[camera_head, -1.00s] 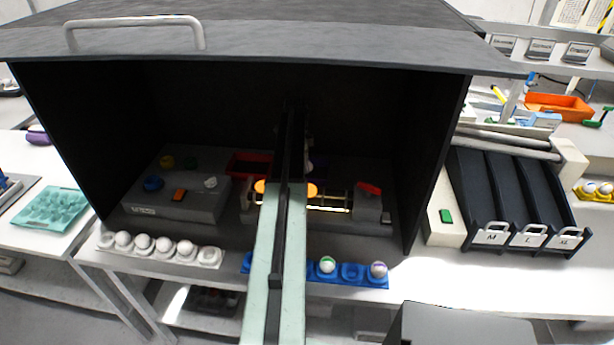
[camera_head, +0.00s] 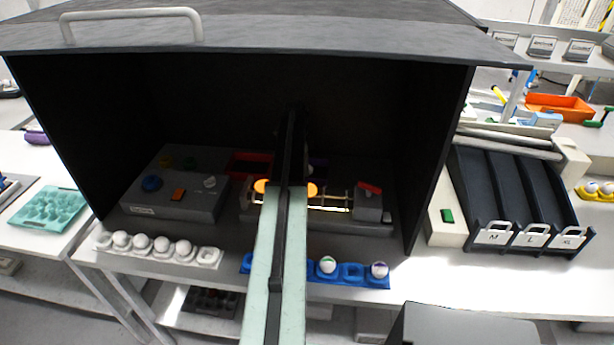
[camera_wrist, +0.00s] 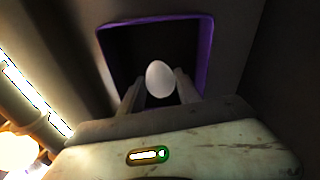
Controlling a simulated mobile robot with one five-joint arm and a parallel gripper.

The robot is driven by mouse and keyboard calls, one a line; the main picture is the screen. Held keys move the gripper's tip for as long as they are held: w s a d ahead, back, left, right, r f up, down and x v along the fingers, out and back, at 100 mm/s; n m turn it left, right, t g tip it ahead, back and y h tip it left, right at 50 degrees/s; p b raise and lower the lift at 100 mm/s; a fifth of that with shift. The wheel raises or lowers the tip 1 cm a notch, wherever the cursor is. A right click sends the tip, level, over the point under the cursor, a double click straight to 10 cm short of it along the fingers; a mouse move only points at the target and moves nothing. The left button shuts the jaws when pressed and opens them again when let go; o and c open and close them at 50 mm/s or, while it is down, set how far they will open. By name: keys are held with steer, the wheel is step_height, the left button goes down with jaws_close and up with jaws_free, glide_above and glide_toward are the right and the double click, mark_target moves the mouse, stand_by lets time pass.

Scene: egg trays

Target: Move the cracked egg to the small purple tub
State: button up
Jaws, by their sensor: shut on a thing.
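My gripper (camera_wrist: 160,90) is shut on a white egg (camera_wrist: 160,79), held between its two fingertips in the wrist view. No crack shows on the side that faces the camera. The small purple tub (camera_wrist: 207,55) lies beyond the egg, its purple rim framing the egg and its inside dark. The egg appears within the rim's outline; its height relative to the rim is hard to tell. In the head view a sliver of the tub (camera_head: 319,163) shows right of my arm, inside the dark box. There my arm hides the gripper and egg.
A red bin (camera_head: 250,158) stands left of my arm inside the box. A lit candling bench (camera_head: 330,207) lies in front of it, and a grey control box (camera_head: 172,190) is at left. White (camera_head: 207,257) and blue (camera_head: 348,281) egg trays line the front edge.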

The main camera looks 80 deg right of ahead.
stand_by(0.4)
steer(key=o, duration=0.8)
steer(key=r+p, duration=0.5)
steer(key=w+r+p, duration=0.1)
steer(key=r+p, duration=0.2)
steer(key=shift+a, duration=0.15)
steer(key=shift+f, duration=0.15)
